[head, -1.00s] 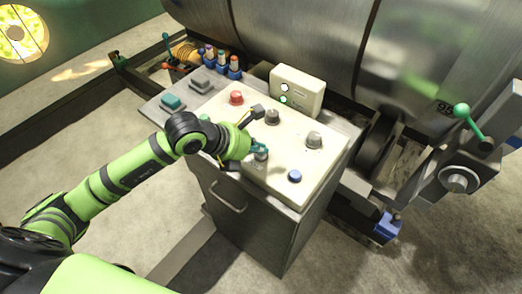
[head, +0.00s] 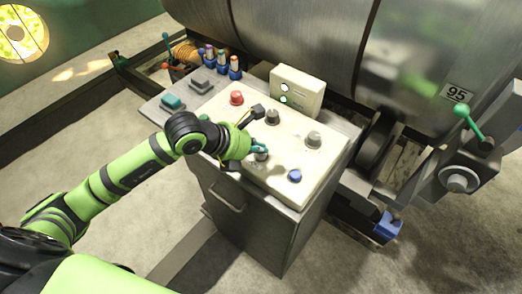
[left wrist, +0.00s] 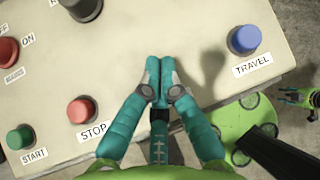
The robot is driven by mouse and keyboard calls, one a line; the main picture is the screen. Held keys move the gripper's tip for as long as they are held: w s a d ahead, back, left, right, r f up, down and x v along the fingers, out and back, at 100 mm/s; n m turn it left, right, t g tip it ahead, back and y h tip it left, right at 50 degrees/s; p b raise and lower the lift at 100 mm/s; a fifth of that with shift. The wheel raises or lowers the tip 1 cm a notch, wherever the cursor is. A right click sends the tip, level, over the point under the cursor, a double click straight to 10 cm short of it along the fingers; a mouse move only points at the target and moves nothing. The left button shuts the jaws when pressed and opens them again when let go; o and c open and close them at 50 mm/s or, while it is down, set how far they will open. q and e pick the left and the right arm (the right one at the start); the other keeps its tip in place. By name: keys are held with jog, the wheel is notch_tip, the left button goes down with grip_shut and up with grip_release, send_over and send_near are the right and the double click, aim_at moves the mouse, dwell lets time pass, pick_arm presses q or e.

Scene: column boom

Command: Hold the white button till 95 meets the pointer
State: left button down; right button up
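My left gripper (head: 258,150) is over the cream control panel. In the left wrist view its teal fingers (left wrist: 160,68) are shut together, tips down at the panel between the STOP and TRAVEL buttons. The white button is not clearly visible; the fingers cover the spot where they point, so I cannot tell how far it is pressed. A white plate marked 95 (head: 457,93) is on the steel drum's right end, above the green-handled lever. I cannot make out the pointer. What looks like my right gripper (left wrist: 300,97) is small at the left wrist view's right edge.
The panel (head: 225,105) also has a blue TRAVEL button (left wrist: 245,39), red STOP button (left wrist: 80,110) and green START button (left wrist: 20,138). A box with lit lamps (head: 297,90) stands behind. The green-handled lever (head: 470,122) is at right.

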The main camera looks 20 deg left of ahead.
aim_at(259, 155)
dwell(0.8)
pick_arm(q)
jog(key=shift+r+p, duration=0.6)
jog(key=shift+r, duration=0.3)
jog(key=shift+r, duration=0.1)
jog(key=shift+r+p, duration=1.7)
jog(key=shift+r, duration=0.8)
jog(key=shift+f, duration=0.1)
